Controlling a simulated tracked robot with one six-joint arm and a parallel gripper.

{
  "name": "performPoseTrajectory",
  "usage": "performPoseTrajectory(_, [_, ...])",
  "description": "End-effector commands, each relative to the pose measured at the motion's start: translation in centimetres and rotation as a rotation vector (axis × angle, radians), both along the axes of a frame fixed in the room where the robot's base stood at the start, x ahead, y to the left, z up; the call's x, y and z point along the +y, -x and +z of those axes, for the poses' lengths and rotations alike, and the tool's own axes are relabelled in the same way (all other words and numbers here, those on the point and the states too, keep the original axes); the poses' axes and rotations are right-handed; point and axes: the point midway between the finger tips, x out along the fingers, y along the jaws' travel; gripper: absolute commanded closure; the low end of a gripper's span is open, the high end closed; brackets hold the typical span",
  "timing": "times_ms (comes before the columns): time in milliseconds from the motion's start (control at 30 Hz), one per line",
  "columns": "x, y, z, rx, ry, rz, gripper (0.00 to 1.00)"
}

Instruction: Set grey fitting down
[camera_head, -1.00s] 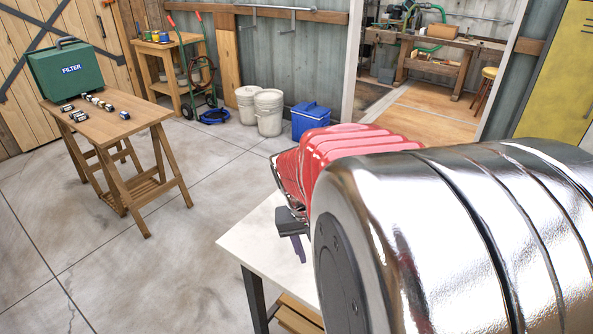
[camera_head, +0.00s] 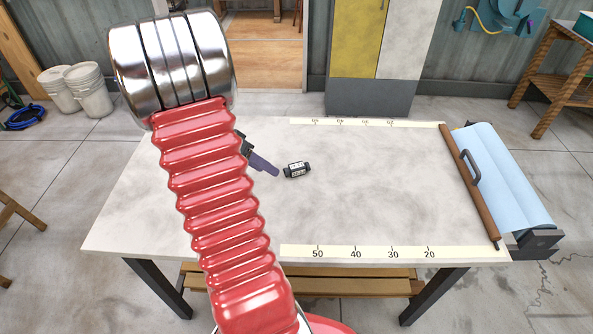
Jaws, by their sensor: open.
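A small fitting (camera_head: 297,170), dark at both ends with a pale grey-white middle, lies on the white-topped table (camera_head: 380,205) near its middle. My gripper (camera_head: 266,166) is just left of the fitting, open, with a purple finger pointing toward it. A small gap shows between the fingertip and the fitting, so they look apart. My red ribbed arm cover hides most of the gripper and the left-middle part of the table.
Ruler strips run along the table's front edge (camera_head: 370,253) and back edge. A blue roll (camera_head: 505,175) with a brown handled bar (camera_head: 470,185) is at the right end. The tabletop right of the fitting is clear. A yellow and grey cabinet (camera_head: 375,50) stands behind.

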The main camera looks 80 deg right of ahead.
Motion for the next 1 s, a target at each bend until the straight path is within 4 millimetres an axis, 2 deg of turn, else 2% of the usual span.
performPoseTrajectory(200, [-2.8, -0.3, 1.8, -0.056, 0.227, -0.177, 0.52])
performPoseTrajectory(433, [-3.7, -0.1, 2.7, -0.128, 0.405, -0.355, 0.52])
performPoseTrajectory(600, [-3.7, -0.1, 2.7, -0.153, 0.443, -0.411, 0.52])
performPoseTrajectory(1000, [-3.8, 0.3, 2.3, -0.152, 0.442, -0.413, 0.52])
